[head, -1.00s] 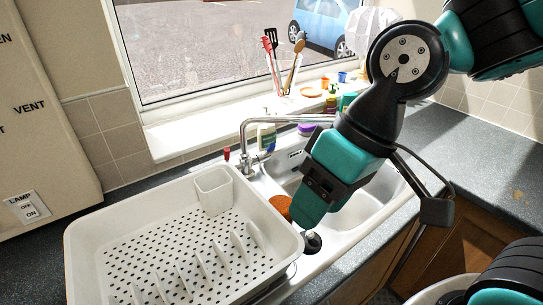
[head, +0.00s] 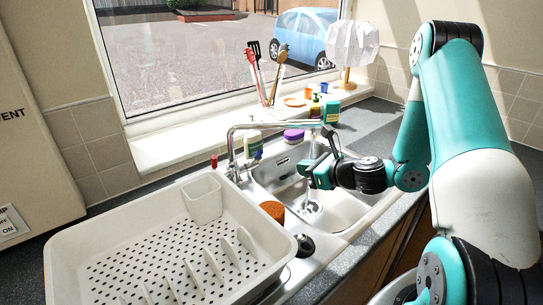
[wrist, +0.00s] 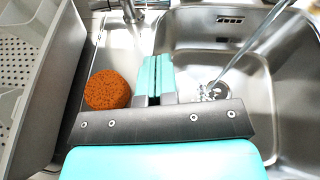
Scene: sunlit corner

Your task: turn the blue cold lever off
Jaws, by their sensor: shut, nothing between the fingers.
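The blue cold lever (head: 258,155) shows as a small blue tip to the right of the tap's base in the head view. The chrome tap (head: 232,150) stands behind the sink, its spout reaching right over the bowl. Water runs from the spout into the sink and splashes at the drain (wrist: 213,91) in the wrist view. My gripper (head: 306,172) is shut and empty over the sink bowl, right of the lever and apart from it. Its teal fingers (wrist: 155,72) point toward the tap base (wrist: 130,8), partly seen at the top of the wrist view; I cannot make out the lever there.
A red lever (head: 214,161) is on the tap's left. An orange-brown sponge (head: 273,211) lies at the sink's left side. A white dish rack (head: 75,240) fills the left.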

